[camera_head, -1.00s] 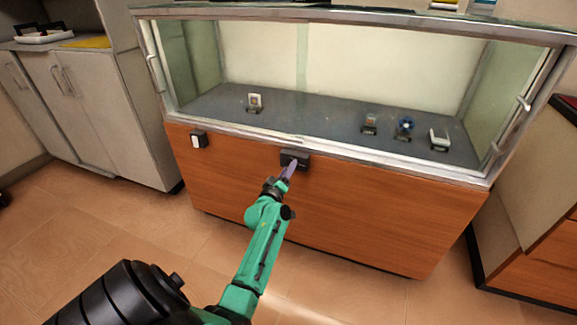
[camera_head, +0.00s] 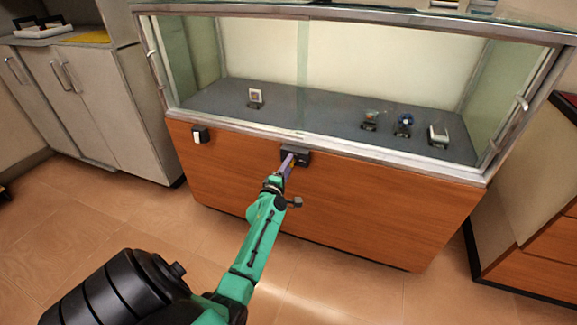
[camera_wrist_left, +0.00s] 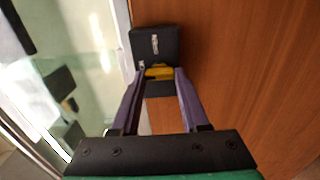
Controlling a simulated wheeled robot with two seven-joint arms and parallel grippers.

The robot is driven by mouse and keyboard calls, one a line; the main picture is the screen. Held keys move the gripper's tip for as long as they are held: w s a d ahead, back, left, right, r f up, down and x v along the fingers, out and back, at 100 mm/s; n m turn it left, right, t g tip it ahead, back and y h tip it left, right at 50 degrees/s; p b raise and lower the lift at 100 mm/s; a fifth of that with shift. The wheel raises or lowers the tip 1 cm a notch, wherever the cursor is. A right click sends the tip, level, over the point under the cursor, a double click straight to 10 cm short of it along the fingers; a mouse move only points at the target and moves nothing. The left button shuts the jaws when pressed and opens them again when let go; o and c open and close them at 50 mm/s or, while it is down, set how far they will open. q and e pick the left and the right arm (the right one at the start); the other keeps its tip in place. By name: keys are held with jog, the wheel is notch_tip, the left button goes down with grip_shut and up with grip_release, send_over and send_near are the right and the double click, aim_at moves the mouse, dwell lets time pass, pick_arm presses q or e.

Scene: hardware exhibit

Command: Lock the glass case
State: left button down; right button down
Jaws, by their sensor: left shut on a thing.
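The glass case (camera_head: 330,135) stands ahead, with a metal frame, glass front and wooden base. A small black lock box (camera_head: 297,153) sits on the wood just under the glass, near the middle; the left wrist view also shows it (camera_wrist_left: 155,42). My left gripper (camera_head: 287,164) is at this box, with its purple fingers pointing at it. In the left wrist view the fingers are shut on a small yellow piece, seemingly a key (camera_wrist_left: 158,73), against the box's face. Whether it is inserted cannot be told. My right gripper is out of view.
A small black-and-white box (camera_head: 200,135) is on the wood further left. Several small exhibits stand on the case's dark floor (camera_head: 310,118). Grey cabinets (camera_head: 85,100) stand left, and a wooden-drawer unit (camera_head: 535,245) right. The tiled floor in front is clear.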

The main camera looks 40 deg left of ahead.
pick_arm(q)
jog(key=shift+f, duration=0.1)
dwell(0.3)
jog(key=shift+c, duration=2)
grip_release()
jog(key=p+v, duration=0.1)
jog(key=v, duration=1.3)
jog(key=shift+s+d+p, duration=0.2)
jog(key=shift+s+p, duration=0.1)
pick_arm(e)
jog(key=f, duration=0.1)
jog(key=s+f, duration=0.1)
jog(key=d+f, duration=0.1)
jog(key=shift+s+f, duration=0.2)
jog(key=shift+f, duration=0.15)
